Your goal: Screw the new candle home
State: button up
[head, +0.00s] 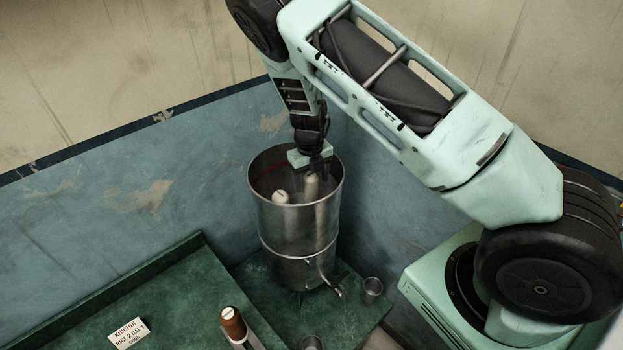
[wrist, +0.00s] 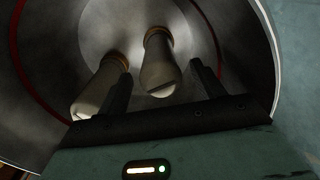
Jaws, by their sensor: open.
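Two pale candles stand inside the tall metal filter pot (head: 297,225). In the head view one candle (head: 281,197) is at the left and the other candle (head: 311,187) is at the right, below my gripper (head: 314,171). The wrist view shows the left candle (wrist: 98,90) outside my fingers. The other candle (wrist: 158,72) lies between the open fingers of my gripper (wrist: 160,70), with a gap visible on its right side. Both have brass-coloured collars at the pot floor. I cannot tell which candle is the new one, nor how far either is screwed in.
The pot's rim (wrist: 275,60) surrounds my gripper closely. A tap (head: 338,291) and a small metal cup (head: 373,288) are at the pot's lower right.

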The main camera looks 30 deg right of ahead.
jog(key=n+b, duration=0.1)
jog(key=n, duration=0.2)
jog(key=shift+f+n, duration=0.1)
jog(key=shift+n, duration=0.3)
jog(key=n+b, duration=0.2)
jog(key=n, duration=0.4)
jog(key=shift+w, duration=0.1)
jog(key=n+b, duration=0.2)
jog(key=n, duration=0.2)
jog(key=shift+n, duration=0.3)
jog(key=n+b, duration=0.1)
jog(key=n, duration=0.3)
jog(key=shift+n+b, duration=0.45)
jog(key=shift+n, duration=0.65)
jog(key=c, duration=1.1)
jog(key=shift+o, duration=0.2)
jog(key=m+p, duration=0.2)
jog(key=shift+r+m, duration=0.3)
jog(key=shift+m, duration=0.1)
jog(key=shift+f+m+p, duration=0.1)
jog(key=shift+m+p, duration=0.35)
jog(key=shift+m, duration=0.55)
jog(key=shift+f, duration=0.15)
